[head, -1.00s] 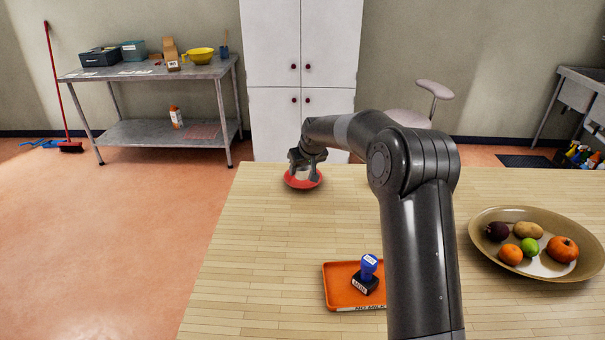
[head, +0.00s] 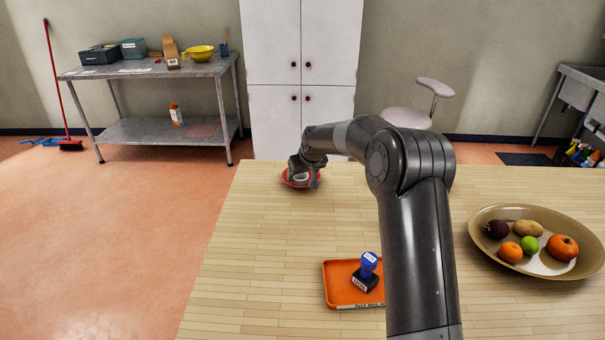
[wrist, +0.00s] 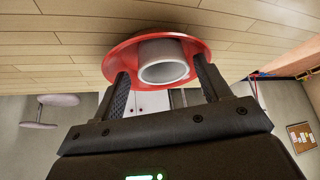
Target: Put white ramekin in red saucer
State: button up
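The white ramekin (wrist: 164,68) sits inside the red saucer (wrist: 113,66), near its middle, in the wrist view. In the head view the ramekin (head: 301,177) and the red saucer (head: 287,181) are at the far left of the table, partly hidden by my gripper (head: 305,182). In the wrist view my gripper (wrist: 163,85) has one finger on each side of the ramekin. The fingers are apart, with narrow gaps to its wall, so it is open around the ramekin. The ramekin's underside is hidden.
A large brown dish (head: 487,254) with fruit and vegetables stands at the right. The table between saucer and tray is clear.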

jog(key=shift+r, duration=0.25)
jog(key=s+d+r+h, duration=0.1)
jog(key=s+d+r, duration=0.2)
jog(key=s+r, duration=0.45)
jog(key=s+d+r, duration=0.3)
jog(key=s+r, duration=0.4)
jog(key=r, duration=0.2)
jog(key=s+d+r+m+h, duration=0.1)
jog(key=s+d+r, duration=0.15)
jog(key=s, duration=0.45)
jog(key=s+d+r+m, duration=0.1)
jog(key=s+d+r, duration=0.15)
jog(key=s, duration=0.35)
jog(key=s+d+f+m, duration=0.1)
jog(key=s+d, duration=0.1)
jog(key=s, duration=0.5)
jog(key=s+d+f+m, duration=0.1)
jog(key=s+d+f, duration=0.1)
jog(key=s, duration=0.6)
jog(key=s+d+f+m, duration=0.1)
jog(key=s+d+f, duration=0.1)
jog(key=s, duration=0.6)
jog(key=shift+s+d+f+h, duration=0.1)
jog(key=shift+s+d+h, duration=0.05)
jog(key=shift+d, duration=0.25)
jog(key=shift+s+d+f+h, duration=0.1)
jog(key=shift+d+h, duration=0.05)
jog(key=shift+d, duration=0.2)
